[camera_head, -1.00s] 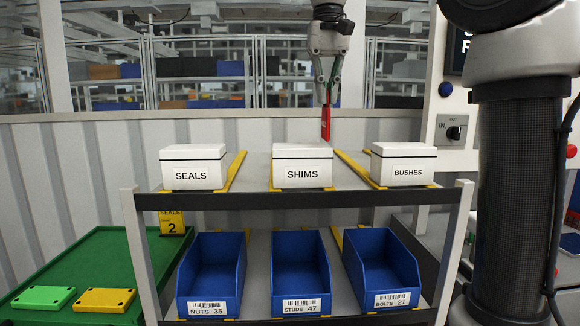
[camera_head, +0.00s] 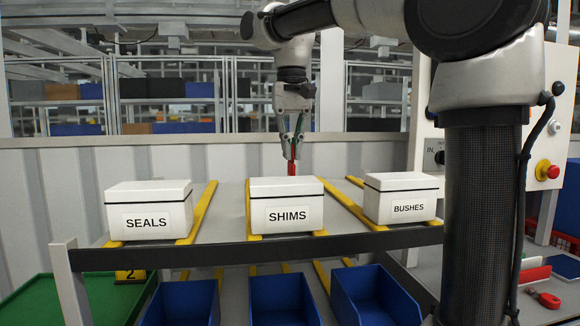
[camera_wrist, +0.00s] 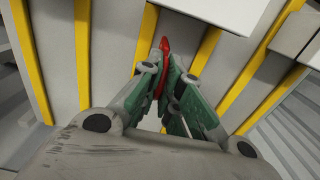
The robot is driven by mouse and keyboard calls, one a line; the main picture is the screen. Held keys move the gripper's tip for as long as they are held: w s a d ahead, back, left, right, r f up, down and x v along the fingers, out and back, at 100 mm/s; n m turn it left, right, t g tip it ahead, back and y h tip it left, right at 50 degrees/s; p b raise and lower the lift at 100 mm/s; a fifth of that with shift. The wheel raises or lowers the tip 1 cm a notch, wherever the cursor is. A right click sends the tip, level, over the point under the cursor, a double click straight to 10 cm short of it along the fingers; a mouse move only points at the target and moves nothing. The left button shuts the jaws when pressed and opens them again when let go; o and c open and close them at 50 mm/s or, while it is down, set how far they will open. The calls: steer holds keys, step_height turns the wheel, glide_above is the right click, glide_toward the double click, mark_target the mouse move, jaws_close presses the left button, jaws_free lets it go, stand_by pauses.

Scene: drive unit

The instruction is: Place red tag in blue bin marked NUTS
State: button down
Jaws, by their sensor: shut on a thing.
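My gripper (camera_head: 291,152) is shut on the red tag (camera_head: 292,169), pointing down behind the SHIMS box. The tag's lower end is hidden by that box or just above it; I cannot tell which. In the wrist view the red tag (camera_wrist: 163,62) stands between the green finger pads of my gripper (camera_wrist: 167,80). The left blue bin (camera_head: 182,305), labelled NUTS in the earlier frame, is on the lower shelf; its label is now below the picture edge. My gripper is above and to the right of it.
White boxes SEALS (camera_head: 148,194), SHIMS (camera_head: 287,190) and BUSHES (camera_head: 401,185) stand on the upper shelf with yellow rails. Two more blue bins (camera_head: 284,303) (camera_head: 375,300) are below. A green tray (camera_head: 60,305) is at left.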

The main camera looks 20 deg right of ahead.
mark_target(291, 162)
steer(key=shift+f, duration=1.65)
steer(key=shift+f, duration=0.15)
steer(key=c, duration=1.6)
jaws_free()
